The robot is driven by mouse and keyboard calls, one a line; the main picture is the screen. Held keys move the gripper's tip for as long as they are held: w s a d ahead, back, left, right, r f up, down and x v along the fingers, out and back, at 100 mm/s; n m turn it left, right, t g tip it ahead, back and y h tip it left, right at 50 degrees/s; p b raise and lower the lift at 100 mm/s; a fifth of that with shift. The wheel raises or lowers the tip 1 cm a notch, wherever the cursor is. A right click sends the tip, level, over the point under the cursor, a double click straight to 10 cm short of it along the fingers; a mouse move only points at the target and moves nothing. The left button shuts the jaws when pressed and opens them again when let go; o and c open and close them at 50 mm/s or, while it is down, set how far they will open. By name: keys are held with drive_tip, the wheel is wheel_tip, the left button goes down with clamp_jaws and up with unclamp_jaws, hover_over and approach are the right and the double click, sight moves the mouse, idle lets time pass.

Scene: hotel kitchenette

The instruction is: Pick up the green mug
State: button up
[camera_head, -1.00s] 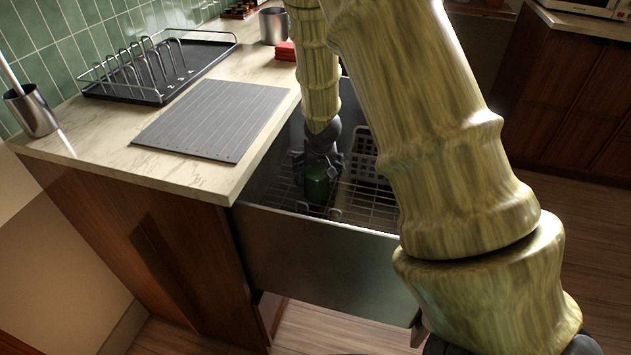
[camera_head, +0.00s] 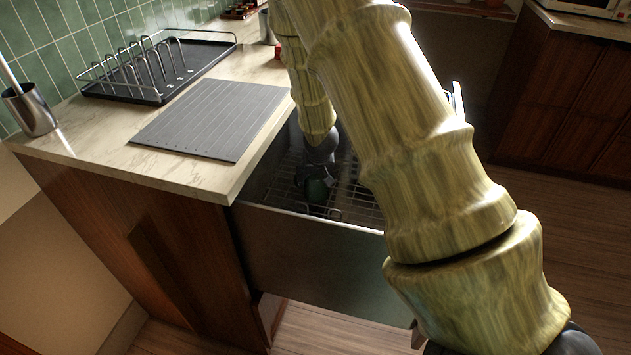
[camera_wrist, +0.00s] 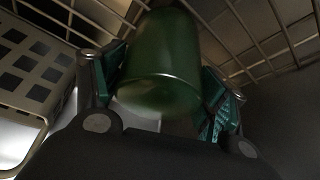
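The mug's handle is not visible.
A pale perforated basket (camera_wrist: 30,75) is beside the gripper at left in the wrist view. The counter at left holds a grey ribbed mat (camera_head: 210,118), a dish rack (camera_head: 160,75) and a metal cup (camera_head: 30,110).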

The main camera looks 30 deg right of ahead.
drive_tip(key=c, duration=0.3)
drive_tip(key=shift+r, duration=0.15)
